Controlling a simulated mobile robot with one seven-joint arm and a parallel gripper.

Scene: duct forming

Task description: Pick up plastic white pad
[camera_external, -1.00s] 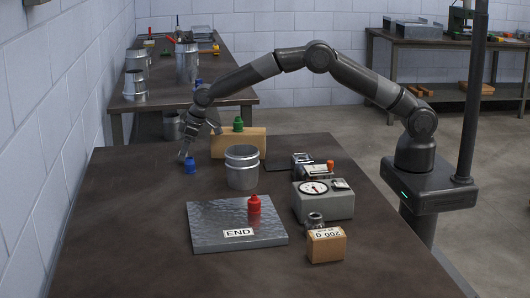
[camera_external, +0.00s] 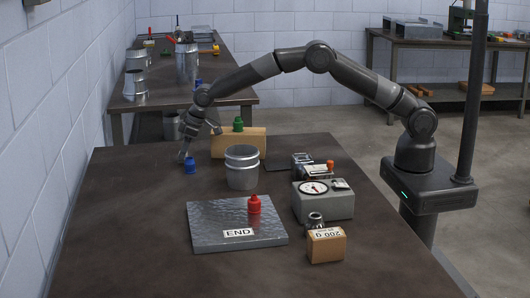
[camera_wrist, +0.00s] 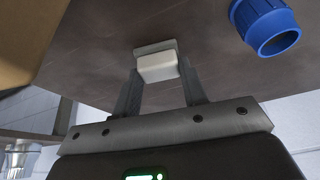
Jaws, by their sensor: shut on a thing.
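The plastic white pad (camera_wrist: 158,64) is a small pale block between my gripper's fingertips in the wrist view. My gripper (camera_wrist: 158,75) is shut on it, with a finger at either side. The pad is at or very close to the brown tabletop; I cannot tell whether it touches. In the external view my gripper (camera_external: 183,157) is low over the far left part of the table, just left of the blue bottle (camera_external: 190,167). The pad is too small to make out there.
The table's left front is clear.

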